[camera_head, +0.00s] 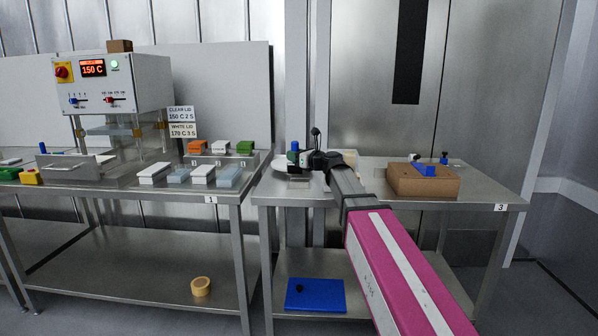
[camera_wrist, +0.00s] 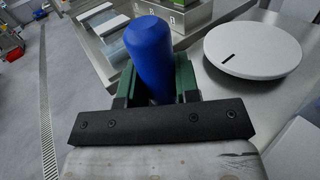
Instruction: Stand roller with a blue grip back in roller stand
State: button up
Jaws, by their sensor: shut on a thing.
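The roller with a blue grip is in my gripper (camera_wrist: 152,90), which is shut on it. Its blue grip (camera_wrist: 150,48) stands up between the green fingers in the wrist view. It also shows as a small blue shape (camera_head: 295,146) in the head view, at the left end of the right table. The roller's lower part is hidden behind my gripper. I cannot make out the roller stand for certain in either view.
A white round disc (camera_wrist: 252,45) lies beside my gripper. A cardboard box (camera_head: 422,182) with blue items stands on the right table (camera_head: 490,191). Boxes and a sealing machine (camera_head: 122,82) crowd the left table. A blue slab (camera_head: 315,296) lies on the lower shelf.

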jog(key=shift+w+d+f, duration=0.25)
jog(key=shift+w+f, duration=0.45)
jog(key=shift+f, duration=0.4)
jog(key=shift+w+d+f, duration=0.25)
jog(key=shift+w+f, duration=0.45)
jog(key=shift+f, duration=0.45)
jog(key=shift+w+d+f, duration=0.25)
jog(key=shift+w+f, duration=0.45)
jog(key=shift+f, duration=0.4)
jog(key=shift+f, duration=0.1)
jog(key=o, duration=0.9)
jog(key=shift+s+d, duration=0.1)
jog(key=v, duration=1.1)
jog(key=shift+s+d, duration=0.25)
jog(key=shift+d, duration=0.05)
